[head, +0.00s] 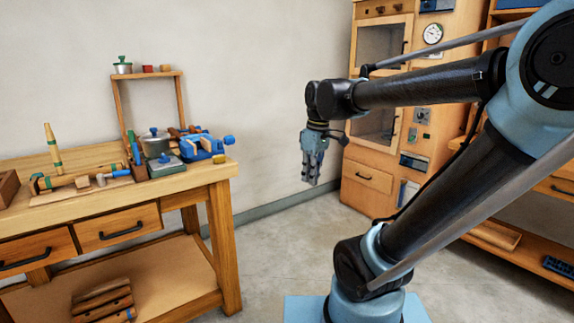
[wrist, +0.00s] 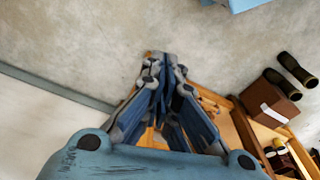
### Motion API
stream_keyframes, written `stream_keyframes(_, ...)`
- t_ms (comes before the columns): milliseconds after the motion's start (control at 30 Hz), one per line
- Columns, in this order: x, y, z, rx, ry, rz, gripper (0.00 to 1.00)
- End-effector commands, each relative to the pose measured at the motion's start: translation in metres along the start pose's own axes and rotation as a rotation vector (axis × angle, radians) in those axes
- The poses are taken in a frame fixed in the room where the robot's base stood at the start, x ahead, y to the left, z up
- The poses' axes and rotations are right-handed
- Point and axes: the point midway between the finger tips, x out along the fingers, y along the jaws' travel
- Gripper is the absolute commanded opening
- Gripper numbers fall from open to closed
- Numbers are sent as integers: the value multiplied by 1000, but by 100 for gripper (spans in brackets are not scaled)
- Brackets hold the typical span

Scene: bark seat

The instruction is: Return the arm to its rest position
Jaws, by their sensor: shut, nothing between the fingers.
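My gripper (head: 312,178) hangs from the end of my raised arm in the head view, pointing down over open floor. It is between the workbench and the wooden cabinet, apart from both. In the wrist view my gripper (wrist: 158,62) has its blue fingers drawn together, with nothing held between them. My arm bends at a high elbow at the right of the head view and reaches left to the wrist.
A wooden workbench (head: 215,170) with tools, a pot and a blue vise (head: 200,145) stands at the left. A tall wooden cabinet (head: 368,177) stands behind my gripper. Grey floor (head: 280,240) lies clear between them. Dark boots (wrist: 290,70) show at right in the wrist view.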

Motion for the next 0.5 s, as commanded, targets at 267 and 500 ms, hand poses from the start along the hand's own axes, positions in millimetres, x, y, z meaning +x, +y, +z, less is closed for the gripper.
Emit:
stream_keyframes(267,56,3,90,417,27,72,0)
stream_keyframes(500,105,-4,148,733,58,127,0)
